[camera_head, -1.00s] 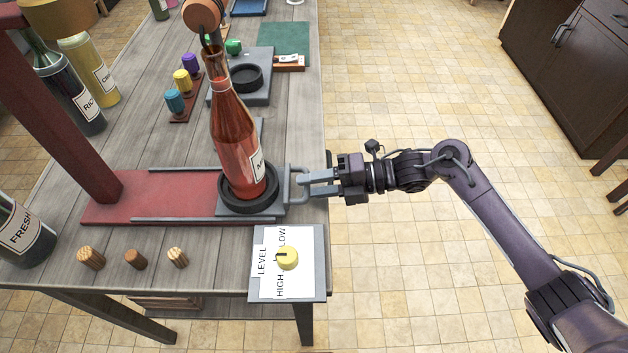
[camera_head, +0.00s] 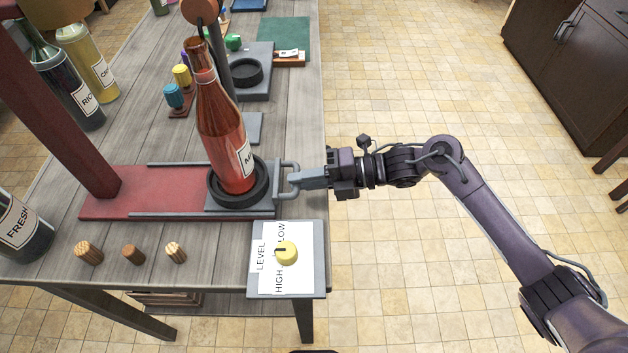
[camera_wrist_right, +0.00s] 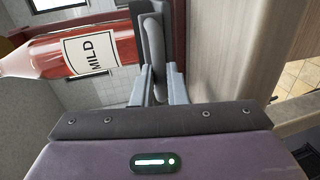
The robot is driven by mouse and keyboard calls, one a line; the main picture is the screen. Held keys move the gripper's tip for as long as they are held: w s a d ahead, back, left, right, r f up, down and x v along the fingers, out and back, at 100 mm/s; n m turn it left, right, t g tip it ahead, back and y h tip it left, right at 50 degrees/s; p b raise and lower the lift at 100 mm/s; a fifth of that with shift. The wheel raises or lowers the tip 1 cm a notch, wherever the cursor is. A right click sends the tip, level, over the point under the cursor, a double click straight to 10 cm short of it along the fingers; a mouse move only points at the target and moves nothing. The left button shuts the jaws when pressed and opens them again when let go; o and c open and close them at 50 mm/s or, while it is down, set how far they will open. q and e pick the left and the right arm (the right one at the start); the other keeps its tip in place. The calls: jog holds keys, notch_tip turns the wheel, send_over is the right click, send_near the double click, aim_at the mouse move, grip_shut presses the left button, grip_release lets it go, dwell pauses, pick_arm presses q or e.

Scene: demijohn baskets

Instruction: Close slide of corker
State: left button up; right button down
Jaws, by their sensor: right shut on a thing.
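The corker has a red base (camera_head: 150,196) and a red upright post on the table's left part. Its grey slide (camera_head: 240,203) runs on rails and carries a black ring (camera_head: 262,190). My right gripper (camera_head: 296,180) is shut on the slide's grey handle (camera_head: 289,166), which also shows between the fingers in the right wrist view (camera_wrist_right: 153,45). The slide is partly out to the right of the base. My left gripper is not visible.
A level panel with a yellow knob (camera_head: 286,253) sits at the table's front right corner. Several corks (camera_head: 133,254) stand in front of the base. A FRESH bottle (camera_head: 20,228) stands at left.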

aim_at(267, 180)
jog(key=b+x, duration=0.1)
jog(key=x, duration=0.2)
jog(key=r+b+x, duration=0.1)
jog(key=b+x, duration=0.1)
jog(key=x, duration=0.1)
jog(key=b+x, duration=0.1)
jog(key=x, duration=0.3)
jog(key=shift+a+r+b, duration=0.3)
jog(key=shift+r+b, duration=0.05)
jog(key=shift+r, duration=0.05)
jog(key=shift+a, duration=0.4)
jog(key=shift+r, duration=0.1)
jog(key=c, duration=1.6)
grip_release()
jog(key=shift+d, duration=0.15)
jog(key=b+v, duration=0.1)
jog(key=v, duration=0.5)
jog(key=shift+d+b, duration=0.15)
jog(key=shift+b, duration=0.15)
jog(key=shift+d+r, duration=0.2)
jog(key=shift+d, duration=0.4)
